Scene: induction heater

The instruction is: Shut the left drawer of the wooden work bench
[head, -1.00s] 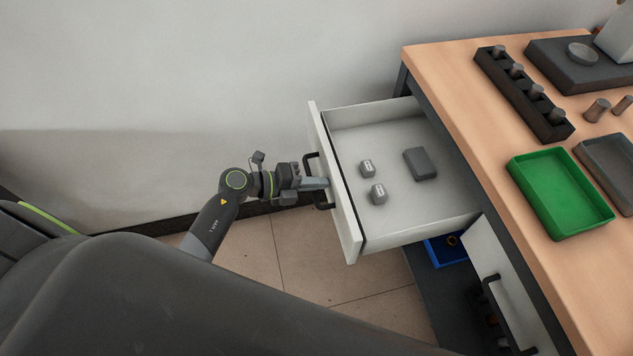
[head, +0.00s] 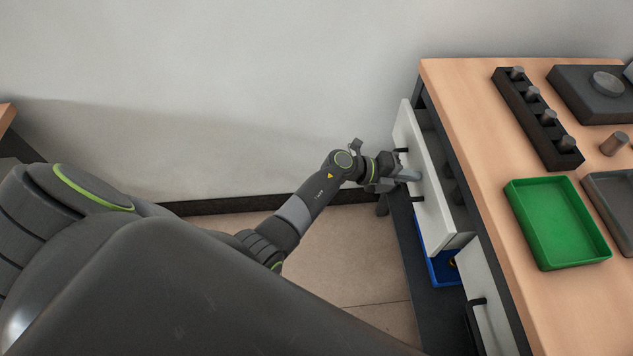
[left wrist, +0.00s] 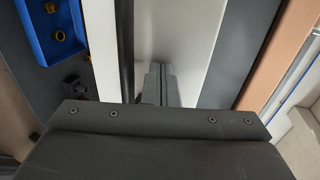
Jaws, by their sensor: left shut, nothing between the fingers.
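My right gripper is not in view.
A second white drawer front (head: 482,290) with a black handle is at the lower right. A blue tray (head: 445,270) is on the shelf below. On the bench top are a green tray (head: 557,222) and a black block with pegs (head: 530,115). Floor left of the bench is clear.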

